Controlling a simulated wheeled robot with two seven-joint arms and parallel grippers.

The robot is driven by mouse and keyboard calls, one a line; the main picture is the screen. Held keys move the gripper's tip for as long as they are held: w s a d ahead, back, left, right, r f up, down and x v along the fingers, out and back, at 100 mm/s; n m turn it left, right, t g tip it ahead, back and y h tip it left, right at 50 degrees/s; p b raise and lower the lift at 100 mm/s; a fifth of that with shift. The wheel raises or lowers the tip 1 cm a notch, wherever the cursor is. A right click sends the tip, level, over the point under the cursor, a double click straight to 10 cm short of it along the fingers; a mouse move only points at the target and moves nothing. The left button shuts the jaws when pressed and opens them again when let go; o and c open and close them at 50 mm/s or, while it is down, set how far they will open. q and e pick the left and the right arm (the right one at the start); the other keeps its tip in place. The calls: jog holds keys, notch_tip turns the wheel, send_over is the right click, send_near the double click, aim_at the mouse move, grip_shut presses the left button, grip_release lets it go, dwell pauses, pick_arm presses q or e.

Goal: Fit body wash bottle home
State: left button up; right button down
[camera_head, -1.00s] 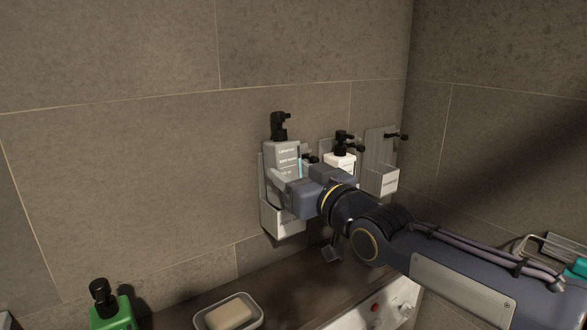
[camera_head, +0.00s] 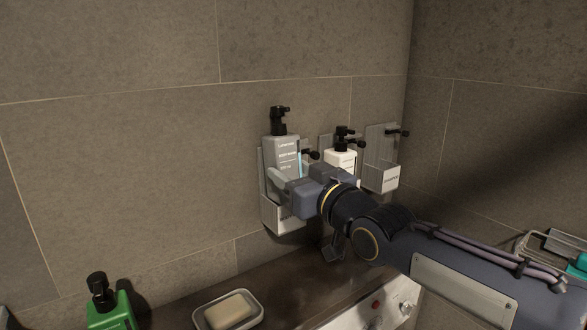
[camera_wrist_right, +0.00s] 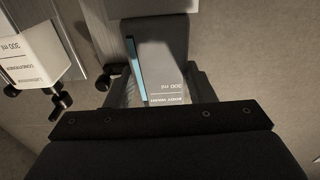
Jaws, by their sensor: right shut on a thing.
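My right gripper (camera_head: 291,186) is shut around the bottle from the front and right. The bottle's base is hidden, so I cannot tell if it rests on the holder floor. In the right wrist view the bottle (camera_wrist_right: 165,55) sits between the fingers, with its label and a light blue stripe showing. My left gripper is not in view.
A white conditioner bottle (camera_head: 343,160) stands in the middle holder, close to my right wrist. The right holder (camera_head: 383,160) has no bottle. Below are a soap dish (camera_head: 256,318) with soap (camera_head: 229,311), a green pump bottle (camera_head: 108,312) and the dark counter (camera_head: 285,283).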

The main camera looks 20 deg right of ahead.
jog(key=f, duration=0.3)
jog(key=shift+w+f+g, duration=0.2)
jog(key=shift+f+g, duration=0.1)
jog(key=shift+g, duration=0.1)
jog(key=shift+r, duration=0.1)
jog(key=shift+s+d+r+p, duration=0.15)
jog(key=shift+r+p, duration=0.65)
jog(key=shift+r, duration=0.5)
jog(key=shift+w+r, duration=0.2)
jog(key=shift+r, duration=0.4)
jog(key=shift+w, duration=0.2)
jog(key=shift+w+a, duration=0.1)
jog(key=shift+a, duration=0.15)
jog(key=shift+a+p, duration=0.2)
jog(key=shift+p, duration=0.4)
jog(key=shift+a+f, duration=0.1)
jog(key=shift+f, duration=0.1)
